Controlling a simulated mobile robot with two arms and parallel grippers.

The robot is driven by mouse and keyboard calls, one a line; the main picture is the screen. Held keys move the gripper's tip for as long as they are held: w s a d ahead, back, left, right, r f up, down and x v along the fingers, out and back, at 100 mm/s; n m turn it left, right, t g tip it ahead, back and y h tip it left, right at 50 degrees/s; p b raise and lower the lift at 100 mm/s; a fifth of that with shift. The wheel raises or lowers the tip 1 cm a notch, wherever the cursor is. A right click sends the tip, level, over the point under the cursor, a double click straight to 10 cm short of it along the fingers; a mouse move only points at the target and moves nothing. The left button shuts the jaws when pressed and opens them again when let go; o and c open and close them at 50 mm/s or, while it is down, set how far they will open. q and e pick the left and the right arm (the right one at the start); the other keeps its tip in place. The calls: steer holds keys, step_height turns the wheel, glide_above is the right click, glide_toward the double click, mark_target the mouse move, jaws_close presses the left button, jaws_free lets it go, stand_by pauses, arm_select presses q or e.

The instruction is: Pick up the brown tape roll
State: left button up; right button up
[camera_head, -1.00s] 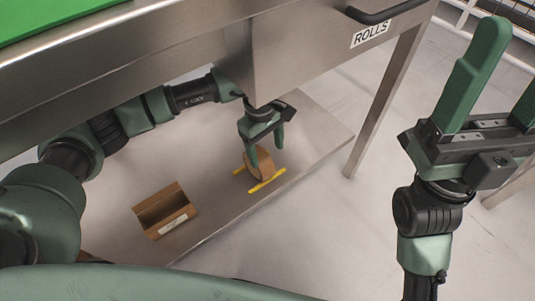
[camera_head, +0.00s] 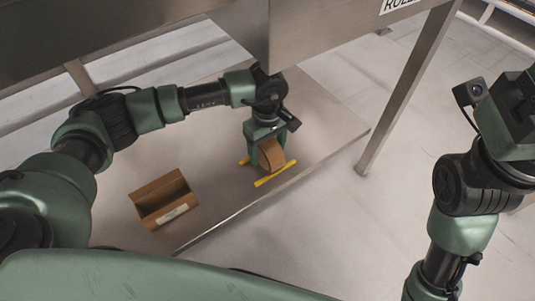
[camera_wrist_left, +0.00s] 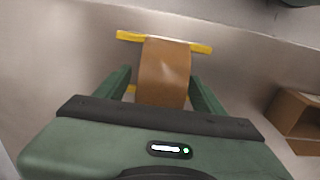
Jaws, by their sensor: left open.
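The brown tape roll (camera_head: 271,153) stands on its edge on the metal lower shelf (camera_head: 230,205), between yellow marks. In the left wrist view the roll (camera_wrist_left: 165,72) lies between the two green fingers, with a small gap showing on each side. My left gripper (camera_head: 265,158) points down over the roll, open, its fingers on either side of it. It also shows in the left wrist view (camera_wrist_left: 160,95). The finger tips are partly hidden by the roll. My right arm stands at the right of the head view; its fingers are out of frame.
An open brown cardboard box (camera_head: 164,200) with a white label sits on the shelf left of the roll. Yellow strips (camera_head: 275,173) mark the shelf near its front edge. A metal table with a drawer (camera_head: 345,30) hangs above, and a table leg (camera_head: 405,95) stands to the right.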

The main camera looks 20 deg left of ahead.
arm_select(q)
jaws_close()
